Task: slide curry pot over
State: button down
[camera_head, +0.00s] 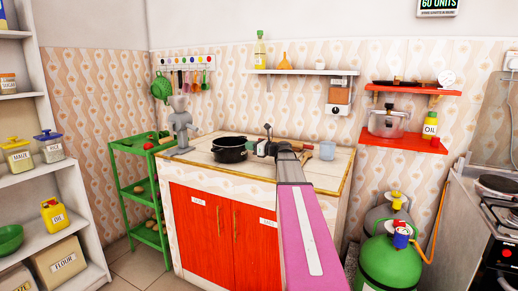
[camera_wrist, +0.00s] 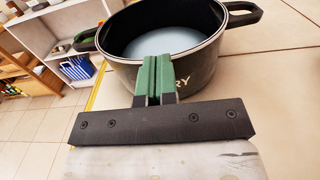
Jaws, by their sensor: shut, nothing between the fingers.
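The black curry pot (camera_head: 229,149) stands upright on the light counter (camera_head: 270,173), near the middle of its top. In the wrist view the pot (camera_wrist: 200,62) has a pale rim, two side handles, a whitish inside and lettering ending in "RY". My gripper (camera_head: 254,148) is just right of the pot in the head view. Its green fingers (camera_wrist: 154,75) are shut together with nothing between them, in front of the pot's wall and covering part of the lettering. I cannot tell whether the fingertips touch the wall.
A grey grinder (camera_head: 180,125) stands on the counter's left end. A light blue mug (camera_head: 327,150) stands on the right, beyond my arm. Bare counter lies in front of the pot. A green rack (camera_head: 140,190) stands to the left and a green gas cylinder (camera_head: 392,262) to the right.

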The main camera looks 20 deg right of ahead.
jog(key=x, duration=1.3)
jog(key=shift+w+f, duration=0.1)
